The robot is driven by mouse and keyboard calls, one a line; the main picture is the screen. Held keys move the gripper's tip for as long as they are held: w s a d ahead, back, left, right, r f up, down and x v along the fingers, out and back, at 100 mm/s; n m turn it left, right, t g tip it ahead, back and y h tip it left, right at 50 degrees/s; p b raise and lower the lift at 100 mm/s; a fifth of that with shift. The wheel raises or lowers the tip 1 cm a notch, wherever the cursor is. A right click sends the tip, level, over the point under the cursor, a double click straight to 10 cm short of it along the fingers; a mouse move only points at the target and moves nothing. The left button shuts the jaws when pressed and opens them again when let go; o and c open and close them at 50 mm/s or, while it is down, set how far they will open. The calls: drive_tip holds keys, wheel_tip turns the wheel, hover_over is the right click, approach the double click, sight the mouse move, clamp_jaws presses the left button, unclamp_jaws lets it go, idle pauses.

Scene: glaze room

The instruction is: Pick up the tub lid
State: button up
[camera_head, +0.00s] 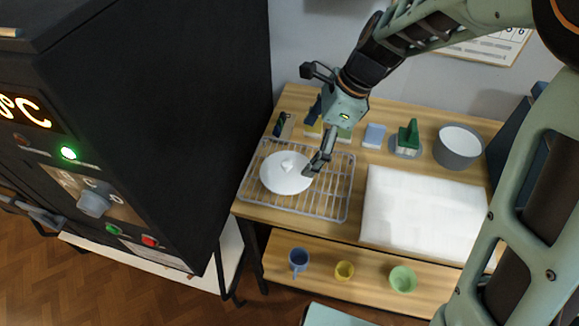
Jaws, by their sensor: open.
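The tub lid (283,181), a white round disc with a small knob on top, lies on the wire rack at the left of the table. My gripper (309,149) is open and reaches down from the upper right. One dark finger hangs over the right edge of the lid, close to the knob. I cannot tell whether it touches the lid. A grey tub (459,158) with a white top surface stands at the back right of the table.
The wire rack (338,189) fills the table's left side, with a white slab (420,212) to its right. A blue block (374,135) and a green-handled item (408,137) stand behind. A dark kiln (150,110) stands left.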

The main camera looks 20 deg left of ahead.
sight(292, 172)
drive_tip(key=x, duration=0.8)
drive_tip(key=shift+d, duration=0.1)
drive_tip(key=shift+s+r, duration=0.1)
drive_tip(key=c, duration=1.3)
drive_tip(key=shift+d, duration=0.15)
drive_tip(key=c, duration=0.3)
